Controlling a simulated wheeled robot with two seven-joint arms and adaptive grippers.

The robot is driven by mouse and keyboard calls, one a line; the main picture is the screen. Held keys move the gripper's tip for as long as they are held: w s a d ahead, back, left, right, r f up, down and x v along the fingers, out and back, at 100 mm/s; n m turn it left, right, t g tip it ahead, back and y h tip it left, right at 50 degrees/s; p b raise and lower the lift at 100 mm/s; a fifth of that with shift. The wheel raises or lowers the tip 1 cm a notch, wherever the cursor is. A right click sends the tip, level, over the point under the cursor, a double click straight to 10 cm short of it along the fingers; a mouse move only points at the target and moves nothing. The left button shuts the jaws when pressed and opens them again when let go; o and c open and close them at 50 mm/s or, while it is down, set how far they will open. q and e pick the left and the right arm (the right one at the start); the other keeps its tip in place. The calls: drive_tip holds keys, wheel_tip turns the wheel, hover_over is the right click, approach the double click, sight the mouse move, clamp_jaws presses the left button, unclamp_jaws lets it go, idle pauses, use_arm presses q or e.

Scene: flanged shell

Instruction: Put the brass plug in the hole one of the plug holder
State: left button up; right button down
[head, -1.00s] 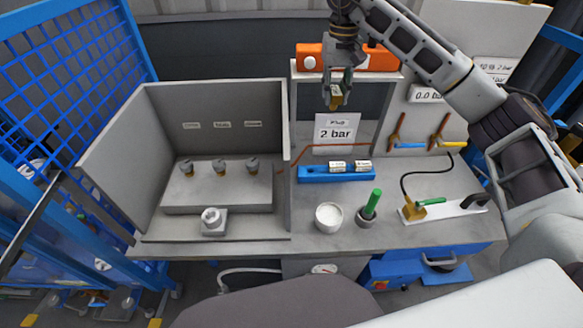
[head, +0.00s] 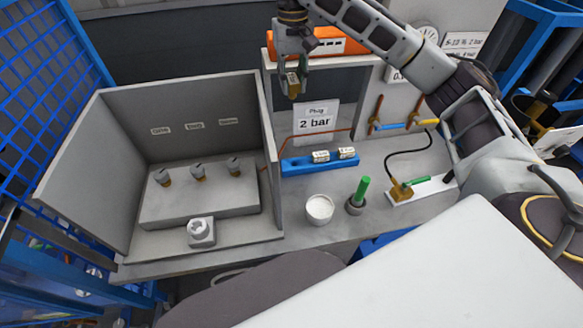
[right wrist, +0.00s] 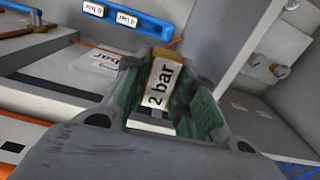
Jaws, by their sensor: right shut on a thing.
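My right gripper (head: 293,88) is shut on the brass plug (head: 293,80), which carries a white label. In the right wrist view the plug (right wrist: 160,90) sits between the green-lined fingers (right wrist: 165,115) and its label reads "2 bar". The gripper hangs in the air above and behind the left end of the blue plug holder (head: 300,167). The plug is apart from the holder. Two other labelled plugs stand in the holder's middle and right (head: 321,156) (head: 346,153). A hole shows at the holder's bare left end. My left gripper is not in view.
A "2 bar" sign (head: 315,120) stands behind the holder. A grey partition wall (head: 268,150) is close on the left. A white cup (head: 319,209) and a green-handled tool (head: 362,190) stand in front. An orange box (head: 330,45) is behind the gripper.

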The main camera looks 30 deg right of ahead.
drive_tip(key=shift+s+d, duration=0.3)
drive_tip(key=shift+s, duration=0.1)
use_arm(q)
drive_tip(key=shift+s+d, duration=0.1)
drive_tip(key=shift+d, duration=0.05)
use_arm(e)
drive_tip(key=shift+w, duration=0.1)
